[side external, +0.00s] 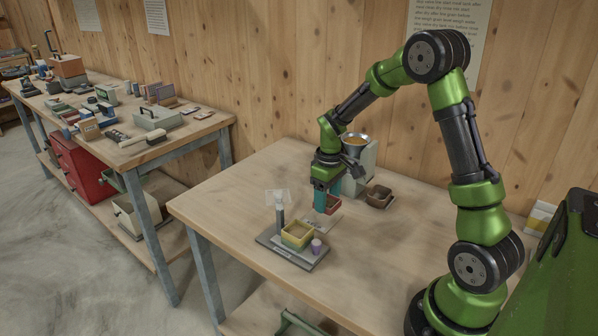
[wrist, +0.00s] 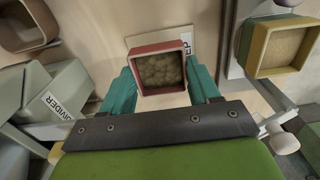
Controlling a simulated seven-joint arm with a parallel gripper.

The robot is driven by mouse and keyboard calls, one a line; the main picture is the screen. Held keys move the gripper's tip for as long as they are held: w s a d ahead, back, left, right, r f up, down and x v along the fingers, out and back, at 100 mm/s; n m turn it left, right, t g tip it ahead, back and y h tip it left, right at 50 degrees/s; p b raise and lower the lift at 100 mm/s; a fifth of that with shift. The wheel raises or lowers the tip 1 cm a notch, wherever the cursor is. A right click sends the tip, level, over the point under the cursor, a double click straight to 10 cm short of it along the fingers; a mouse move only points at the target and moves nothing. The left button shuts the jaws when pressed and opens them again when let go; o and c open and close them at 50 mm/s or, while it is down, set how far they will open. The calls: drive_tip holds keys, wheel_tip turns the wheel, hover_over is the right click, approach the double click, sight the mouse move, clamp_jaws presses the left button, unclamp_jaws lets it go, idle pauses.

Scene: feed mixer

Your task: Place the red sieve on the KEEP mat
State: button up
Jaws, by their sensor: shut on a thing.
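The red sieve (wrist: 158,47) is a square open box holding pale round pellets. My gripper (wrist: 160,84), with teal fingers, is shut on it from both sides; the gripper also shows in the side view (side external: 326,200). The red sieve (side external: 334,205) looks roughly level there, low over the table. The pale KEEP mat (wrist: 143,38) lies beneath and beyond the sieve, which hides much of it; only the end of its label shows. In the side view the mat (side external: 316,222) shows in front of the sieve. I cannot tell whether sieve and mat touch.
A yellow box (side external: 297,236) and a small purple-topped cup (side external: 316,246) stand on a grey base (side external: 290,255) with a post, close by. A brown box (side external: 378,197) and the grey divider (wrist: 48,103) stand on the other side. The table front is clear.

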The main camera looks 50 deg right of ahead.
drive_tip(key=shift+w+d, duration=0.2)
drive_tip(key=shift+w, duration=0.3)
drive_tip(key=shift+w+d+f, duration=0.1)
drive_tip(key=shift+w+f, duration=0.15)
drive_tip(key=shift+f, duration=1.55)
drive_tip(key=shift+f, duration=0.2)
drive_tip(key=o, duration=1.1)
drive_tip(key=shift+c, duration=0.2)
